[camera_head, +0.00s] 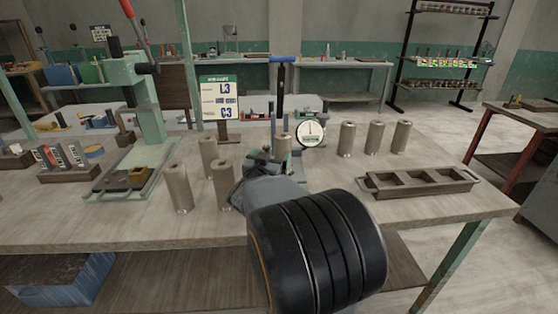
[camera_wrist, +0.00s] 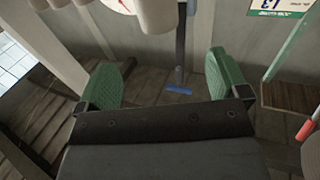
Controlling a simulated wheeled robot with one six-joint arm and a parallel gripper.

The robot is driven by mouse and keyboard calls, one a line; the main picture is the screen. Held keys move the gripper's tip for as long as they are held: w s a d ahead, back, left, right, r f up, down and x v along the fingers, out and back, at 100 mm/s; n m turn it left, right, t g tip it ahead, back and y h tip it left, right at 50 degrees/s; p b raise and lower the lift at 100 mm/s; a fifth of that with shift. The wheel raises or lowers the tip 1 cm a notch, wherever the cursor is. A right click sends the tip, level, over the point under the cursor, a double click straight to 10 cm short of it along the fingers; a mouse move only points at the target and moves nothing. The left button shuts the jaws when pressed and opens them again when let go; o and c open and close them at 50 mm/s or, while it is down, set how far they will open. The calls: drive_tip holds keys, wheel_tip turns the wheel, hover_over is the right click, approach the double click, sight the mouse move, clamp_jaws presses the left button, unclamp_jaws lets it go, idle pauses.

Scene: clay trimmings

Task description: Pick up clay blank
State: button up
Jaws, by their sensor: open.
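Several grey-brown clay blanks stand upright as cylinders on the table. Three are at the left, including a front one (camera_head: 180,188). Three stand in a row at the right, including the nearest-left one (camera_head: 347,139). One more blank (camera_head: 283,144) stands just beyond my gripper (camera_head: 267,160), which partly hides its base. In the wrist view, my gripper (camera_wrist: 163,68) is open, with green pads apart and nothing between them. A blank (camera_wrist: 158,14) shows at the top edge, beyond the fingertips and cut off by the frame.
A dial gauge (camera_head: 311,133) stands right of the middle blank, with a blue-topped post (camera_head: 282,90) behind. A sign (camera_head: 220,100) stands behind the left blanks. A handled tray (camera_head: 419,183) lies at the right, a green press (camera_head: 140,90) at the left.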

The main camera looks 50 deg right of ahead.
sight(280, 144)
drive_tip(key=x, duration=0.7)
drive_tip(key=shift+s+d, duration=0.1)
drive_tip(key=shift+d, duration=0.2)
drive_tip(key=shift+b+x, duration=0.4)
drive_tip(key=shift+x, duration=2.3)
drive_tip(key=shift+f, duration=0.15)
clamp_jaws()
